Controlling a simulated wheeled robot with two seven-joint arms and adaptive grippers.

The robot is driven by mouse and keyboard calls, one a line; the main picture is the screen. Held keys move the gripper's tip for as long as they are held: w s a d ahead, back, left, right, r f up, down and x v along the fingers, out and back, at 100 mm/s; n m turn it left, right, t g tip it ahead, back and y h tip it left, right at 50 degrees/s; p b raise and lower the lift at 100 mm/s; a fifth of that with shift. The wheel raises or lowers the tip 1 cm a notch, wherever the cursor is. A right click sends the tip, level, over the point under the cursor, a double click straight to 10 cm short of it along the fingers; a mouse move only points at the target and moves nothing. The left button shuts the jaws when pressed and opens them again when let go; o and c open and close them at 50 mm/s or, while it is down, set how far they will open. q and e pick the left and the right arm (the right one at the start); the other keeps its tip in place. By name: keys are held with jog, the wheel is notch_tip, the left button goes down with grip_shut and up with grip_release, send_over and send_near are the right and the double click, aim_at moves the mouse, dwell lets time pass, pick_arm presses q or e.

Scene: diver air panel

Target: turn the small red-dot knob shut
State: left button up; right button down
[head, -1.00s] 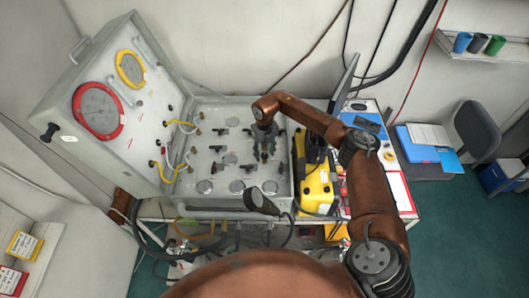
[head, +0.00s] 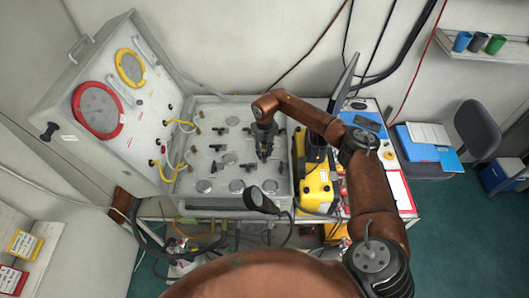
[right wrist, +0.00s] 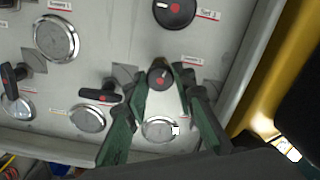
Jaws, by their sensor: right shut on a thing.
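The small red-dot knob (right wrist: 159,77) is round and black with a red dot on top, and stands on the grey panel (right wrist: 85,75) in the right wrist view. My right gripper (right wrist: 161,88) has its green fingers on either side of the knob and is shut on it. In the head view my right gripper (head: 264,156) points down at the right part of the panel, and hides the knob there. My left gripper is in neither view.
A larger black red-dot knob (right wrist: 174,10) and black T-handles (right wrist: 100,95) stand nearby, with round silver gauges (right wrist: 56,39) between. A yellow case (head: 316,188) stands right of the panel. The raised lid with a red-rimmed gauge (head: 98,110) stands at the left.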

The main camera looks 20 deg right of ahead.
jog(key=shift+m, duration=0.3)
jog(key=m, duration=0.3)
jog(key=shift+b, duration=0.3)
jog(key=m, duration=0.3)
jog(key=shift+m, duration=0.3)
jog(key=m, duration=0.3)
jog(key=shift+r, duration=0.1)
jog(key=shift+m, duration=1.8)
jog(key=shift+m+p, duration=0.3)
jog(key=c, duration=1.6)
grip_release()
